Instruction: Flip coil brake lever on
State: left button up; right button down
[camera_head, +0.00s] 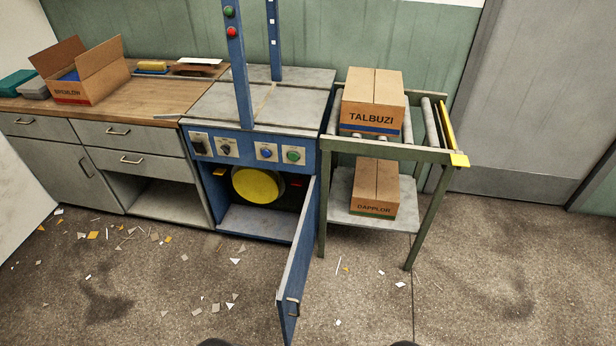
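The blue machine's cabinet (312,146) stands in the middle with its door (298,265) swung open toward me. Inside is a large round yellow coil face (256,185). A small orange piece (218,172) sits at the upper left of the opening and a small red piece (297,183) at the right. I cannot tell which part is the coil brake lever, or its position. The front panel above holds a dark switch (198,145), a rotary knob (225,149), a blue button (266,153) and a green button (293,155). Neither gripper is identifiable in view.
A wooden-topped counter (150,97) with an open carton (82,72) is at left. A green-framed roller cart (385,150) with the TALBUZI box (372,103) and DAPPLOR box (375,188) is at right. The open door juts into the floor space. Scraps litter the floor.

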aim_at(298, 182)
jog(key=i+j+z, duration=0.2)
jog(key=j, duration=0.2)
jog(key=i+j+z, duration=0.25)
jog(key=j+u, duration=0.1)
jog(key=j, duration=0.4)
jog(key=i+j+u, duration=0.15)
jog(key=j, duration=0.35)
jog(key=j+u, duration=0.1)
jog(key=j, duration=0.4)
jog(key=i+j+u, duration=0.1)
jog(key=j, duration=0.35)
jog(key=i+j+u, duration=0.1)
jog(key=j, duration=0.4)
jog(key=k+l, duration=0.1)
jog(key=l, duration=0.1)
